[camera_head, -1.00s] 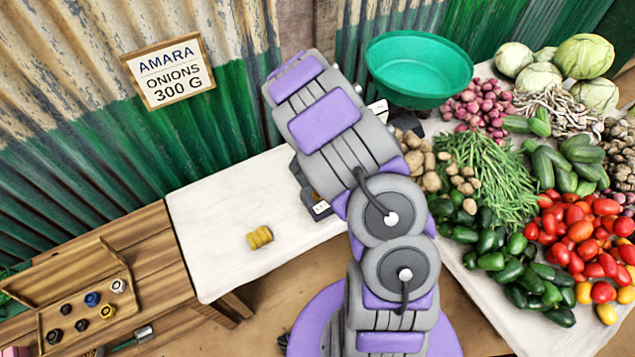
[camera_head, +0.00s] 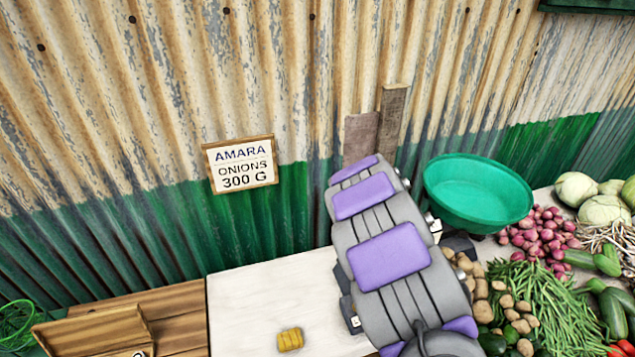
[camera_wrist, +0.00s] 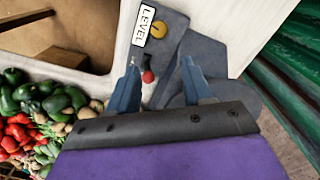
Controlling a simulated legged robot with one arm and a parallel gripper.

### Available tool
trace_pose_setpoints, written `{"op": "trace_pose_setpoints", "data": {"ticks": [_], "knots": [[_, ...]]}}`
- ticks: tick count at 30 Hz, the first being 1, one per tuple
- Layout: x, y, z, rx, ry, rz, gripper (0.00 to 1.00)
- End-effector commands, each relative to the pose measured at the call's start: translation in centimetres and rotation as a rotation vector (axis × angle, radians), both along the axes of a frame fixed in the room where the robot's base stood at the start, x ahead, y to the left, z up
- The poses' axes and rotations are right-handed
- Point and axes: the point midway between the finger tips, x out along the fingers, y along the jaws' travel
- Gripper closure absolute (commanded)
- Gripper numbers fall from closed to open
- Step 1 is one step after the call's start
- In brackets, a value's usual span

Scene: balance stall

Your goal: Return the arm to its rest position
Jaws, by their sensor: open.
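My gripper shows in the wrist view (camera_wrist: 162,85), with its two blue-grey fingers apart and nothing between them. Beyond the fingers is a dark grey balance (camera_wrist: 163,45) with a white "LEVEL" label, a yellow round part and a red knob. I cannot tell whether the fingers touch it. In the head view my purple and grey arm (camera_head: 385,250) reaches up over the white table and hides most of the balance and the gripper.
A yellow weight (camera_head: 290,339) sits on the white table (camera_head: 245,300). A green basin (camera_head: 478,193), onions (camera_head: 540,235), potatoes and other vegetables crowd the right. An "AMARA ONIONS 300 G" sign (camera_head: 240,165) hangs on the corrugated wall. A wooden box (camera_head: 95,332) is at lower left.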

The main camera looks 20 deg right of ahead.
Motion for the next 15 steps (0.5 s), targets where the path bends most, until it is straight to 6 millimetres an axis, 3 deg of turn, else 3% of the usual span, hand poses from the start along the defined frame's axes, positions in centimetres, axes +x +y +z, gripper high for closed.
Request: {"op": "trace_pose_setpoints", "data": {"ticks": [4, 7, 15], "knots": [[-0.2, 0.1, 0.6, -0.003, -0.001, 0.008, 0.5], [-1.0, 0.5, 2.2, -0.009, 0.003, 0.034, 0.5], [-6.4, 3.7, 9.7, -0.009, 0.026, 0.186, 0.5]]}}
